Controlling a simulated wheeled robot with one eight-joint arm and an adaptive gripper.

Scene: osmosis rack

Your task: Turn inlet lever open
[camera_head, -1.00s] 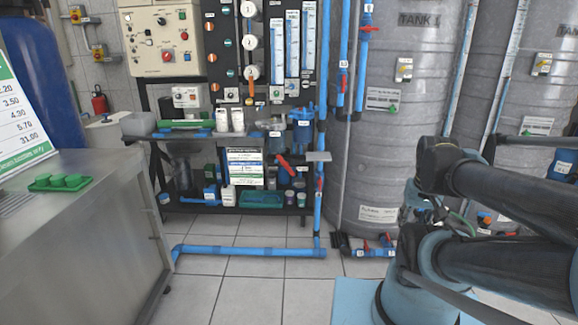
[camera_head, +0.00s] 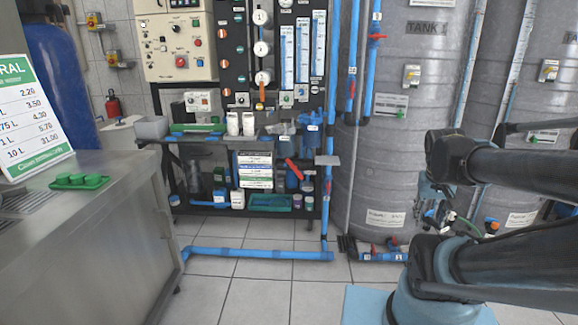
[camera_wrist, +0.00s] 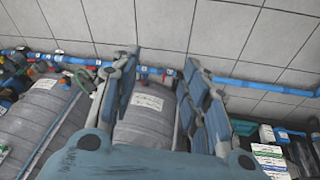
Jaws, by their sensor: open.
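Several lever-like valve handles show, and I cannot tell for sure which is the inlet lever. In the head view, a red lever (camera_head: 294,169) sits tilted on the lower part of the rack, beside a blue fitting. A small red handle (camera_head: 376,36) is on the blue vertical pipe in front of the tank. An orange handle (camera_head: 262,94) hangs under a gauge on the black panel. In the wrist view, my gripper (camera_wrist: 160,65) is open and empty, its two fingers apart. It touches none of these levers. It is not clearly visible in the head view.
A steel counter (camera_head: 110,220) with a price sign (camera_head: 35,110) stands at left. A blue pipe (camera_head: 255,254) runs low along the floor before the rack. Grey tanks (camera_head: 420,120) stand at right. The tiled floor (camera_head: 245,295) between counter and arm is free.

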